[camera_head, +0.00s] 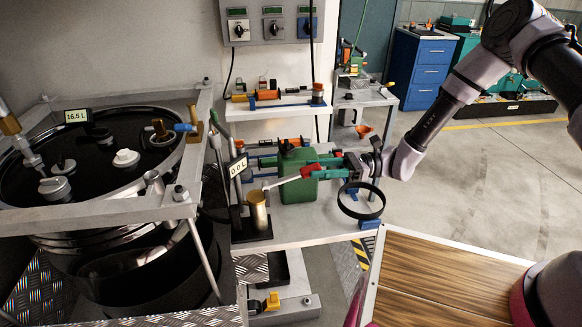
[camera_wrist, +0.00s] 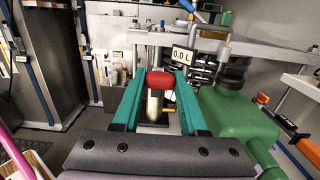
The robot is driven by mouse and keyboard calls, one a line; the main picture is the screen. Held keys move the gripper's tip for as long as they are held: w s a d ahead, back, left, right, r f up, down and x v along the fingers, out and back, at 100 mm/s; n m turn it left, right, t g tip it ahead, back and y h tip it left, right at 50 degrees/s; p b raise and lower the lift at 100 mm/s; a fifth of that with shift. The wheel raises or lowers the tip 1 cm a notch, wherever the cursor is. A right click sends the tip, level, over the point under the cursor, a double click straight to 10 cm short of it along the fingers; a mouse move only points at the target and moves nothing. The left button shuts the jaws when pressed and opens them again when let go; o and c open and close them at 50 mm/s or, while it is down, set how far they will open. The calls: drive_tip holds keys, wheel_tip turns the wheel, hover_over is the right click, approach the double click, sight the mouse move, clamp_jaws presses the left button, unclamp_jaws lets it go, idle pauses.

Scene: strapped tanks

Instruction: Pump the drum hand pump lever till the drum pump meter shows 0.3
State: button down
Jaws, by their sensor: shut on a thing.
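The hand pump has a brass body (camera_head: 258,212) on a black base at the near left of the grey bench. Its pale lever (camera_head: 281,182) slants up to the right and ends in a red grip (camera_head: 309,171), which also shows in the wrist view (camera_wrist: 160,78). My gripper (camera_head: 318,167) comes from the right, its teal fingers shut on the red grip, one on each side. The meter (camera_head: 238,166) stands behind the pump and reads 0.0; in the wrist view (camera_wrist: 182,56) it reads 0.0 L. The pump's lower part is partly hidden in the wrist view.
A green canister (camera_head: 297,177) stands close behind the lever. A black drum (camera_head: 97,150) labelled 16.5 L sits left in a grey metal frame (camera_head: 110,212). A shelf with tools (camera_head: 282,110) is behind the bench. The floor at right is open.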

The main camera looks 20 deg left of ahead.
drive_tip(key=shift+w+d+f, duration=0.1)
drive_tip(key=shift+d+f, duration=0.05)
drive_tip(key=shift+f, duration=0.15)
drive_tip(key=shift+s+a+r, duration=0.15)
drive_tip(key=shift+a+r, duration=0.1)
drive_tip(key=shift+r, duration=0.35)
drive_tip(key=shift+s+a+r, duration=0.15)
drive_tip(key=shift+a+r, duration=0.1)
drive_tip(key=shift+r, duration=0.35)
idle(0.3)
drive_tip(key=shift+w+d+f, duration=0.15)
drive_tip(key=shift+d+f, duration=0.1)
drive_tip(key=shift+f, duration=0.5)
drive_tip(key=shift+w+d+f, duration=0.15)
drive_tip(key=shift+d+f, duration=0.05)
drive_tip(key=shift+f, duration=0.5)
drive_tip(key=shift+w+d+f, duration=0.15)
drive_tip(key=shift+d+f, duration=0.1)
drive_tip(key=shift+f, duration=0.5)
